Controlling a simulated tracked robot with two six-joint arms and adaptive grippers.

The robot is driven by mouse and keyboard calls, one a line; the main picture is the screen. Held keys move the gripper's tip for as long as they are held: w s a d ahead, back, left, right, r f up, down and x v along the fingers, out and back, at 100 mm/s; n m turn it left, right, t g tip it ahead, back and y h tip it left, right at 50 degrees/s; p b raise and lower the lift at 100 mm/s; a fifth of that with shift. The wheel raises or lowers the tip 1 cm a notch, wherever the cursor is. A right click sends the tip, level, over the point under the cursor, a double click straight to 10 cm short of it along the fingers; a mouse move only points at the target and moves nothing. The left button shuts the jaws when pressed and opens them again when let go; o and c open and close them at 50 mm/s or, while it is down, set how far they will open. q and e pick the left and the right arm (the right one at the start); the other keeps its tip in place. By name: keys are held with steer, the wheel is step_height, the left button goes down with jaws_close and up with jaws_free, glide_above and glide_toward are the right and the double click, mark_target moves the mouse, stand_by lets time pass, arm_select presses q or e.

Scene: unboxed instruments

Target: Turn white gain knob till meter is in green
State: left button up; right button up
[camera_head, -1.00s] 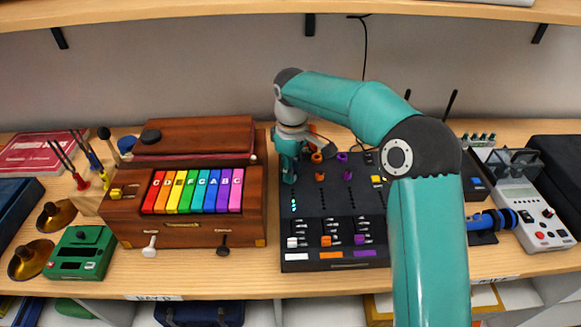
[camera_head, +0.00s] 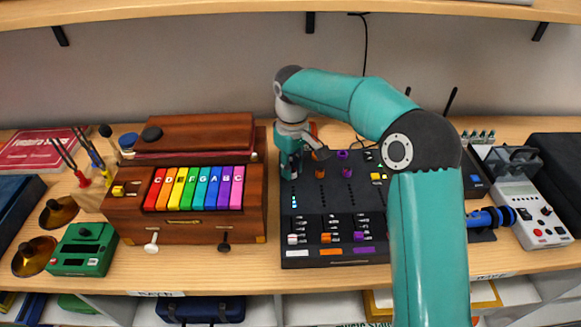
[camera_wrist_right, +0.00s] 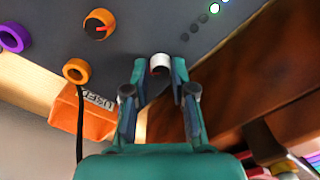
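The black mixer (camera_head: 335,220) stands right of the xylophone box. My right gripper (camera_head: 290,170) reaches down to its upper left corner and hides the white gain knob in the head view. In the right wrist view the white gain knob (camera_wrist_right: 160,62) sits between the fingertips of my right gripper (camera_wrist_right: 160,72). The fingers look shut on its sides. The meter is a column of lights (camera_head: 294,201) below the gripper, with several lower ones glowing green-cyan. My left gripper is out of view.
Orange (camera_wrist_right: 98,24) and purple (camera_wrist_right: 13,37) knobs lie beside the white one. The wooden box with coloured keys (camera_head: 195,188) stands close at the left. An orange block (camera_wrist_right: 85,112) lies behind the mixer. A grey device (camera_head: 540,220) is at the right.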

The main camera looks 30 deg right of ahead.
steer(key=o, duration=0.3)
step_height(320, 180, up, 12)
steer(key=shift+f, duration=0.1)
stand_by(0.6)
stand_by(0.3)
